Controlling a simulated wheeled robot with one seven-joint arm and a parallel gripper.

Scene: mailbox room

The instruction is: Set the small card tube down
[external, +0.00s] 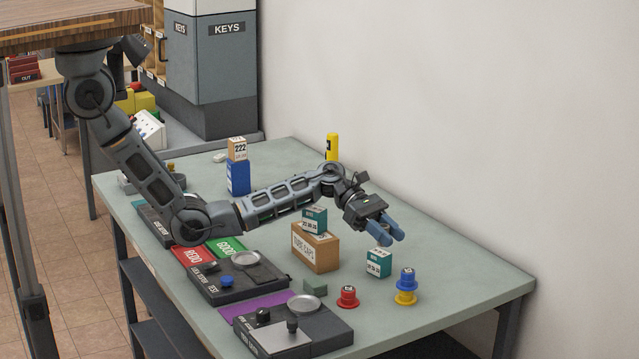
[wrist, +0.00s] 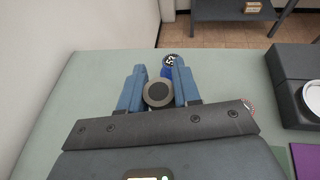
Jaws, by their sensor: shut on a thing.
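The small card tube (wrist: 158,93) shows end-on in the wrist view as a grey-brown ring with a dark round middle. It sits between the two blue fingers of my gripper (wrist: 158,88), which are shut on it. In the external view my gripper (external: 391,230) is over the right part of the table (external: 455,268), with its fingers pointing right and down. The tube cannot be made out there. Whether it touches the table cannot be told.
A teal-and-white box (external: 378,263) stands just below my gripper. A blue-and-yellow spool stack (external: 406,287) and a red spool (external: 348,297) stand nearby. A brown carton (external: 315,249) bears another teal box (external: 314,220). The table's right end is clear.

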